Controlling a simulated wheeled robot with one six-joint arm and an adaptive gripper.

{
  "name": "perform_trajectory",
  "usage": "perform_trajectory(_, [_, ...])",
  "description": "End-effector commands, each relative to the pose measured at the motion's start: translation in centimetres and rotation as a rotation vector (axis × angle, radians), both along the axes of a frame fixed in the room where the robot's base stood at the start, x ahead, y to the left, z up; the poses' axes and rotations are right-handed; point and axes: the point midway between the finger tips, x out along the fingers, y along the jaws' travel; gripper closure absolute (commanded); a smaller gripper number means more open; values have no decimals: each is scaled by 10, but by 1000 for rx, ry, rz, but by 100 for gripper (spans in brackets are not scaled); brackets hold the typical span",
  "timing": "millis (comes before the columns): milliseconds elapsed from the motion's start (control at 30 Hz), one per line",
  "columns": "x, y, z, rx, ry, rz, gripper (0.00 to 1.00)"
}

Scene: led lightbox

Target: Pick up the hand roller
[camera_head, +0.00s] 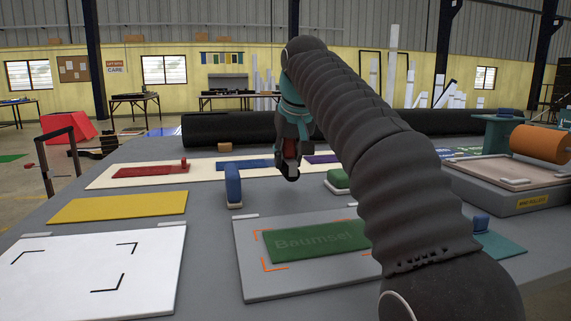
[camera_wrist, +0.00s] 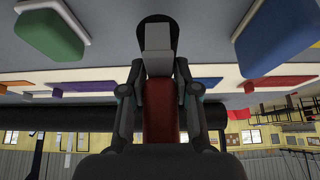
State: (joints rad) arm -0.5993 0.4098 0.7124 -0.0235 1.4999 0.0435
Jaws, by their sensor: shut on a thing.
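My gripper (camera_head: 291,160) hangs over the far middle of the grey table (camera_head: 205,225). It is shut on the hand roller, whose red part (camera_head: 290,148) shows between the fingers, with a dark end below. In the wrist view, which is upside down, my gripper (camera_wrist: 159,105) has its fingers on both sides of the hand roller (camera_wrist: 160,112). The roller shows a red handle, a grey block and a dark rounded end. I cannot tell for sure whether that dark end is clear of the table.
A blue block on a white base (camera_head: 233,184) stands left of my gripper; a green one (camera_head: 338,180) is to the right. A green "Baumset" panel (camera_head: 310,240) lies in front. A white board (camera_head: 95,270) and yellow sheet (camera_head: 118,206) lie left, an orange roll (camera_head: 540,144) right.

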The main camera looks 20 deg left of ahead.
Motion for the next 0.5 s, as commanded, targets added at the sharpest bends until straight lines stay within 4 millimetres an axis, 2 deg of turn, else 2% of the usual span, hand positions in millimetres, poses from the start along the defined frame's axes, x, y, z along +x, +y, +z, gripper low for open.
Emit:
perform_trajectory(33, [-3, -11, 7, 3, -3, -5, 100])
perform_trajectory(500, [-30, -87, 54, 1, -3, -4, 100])
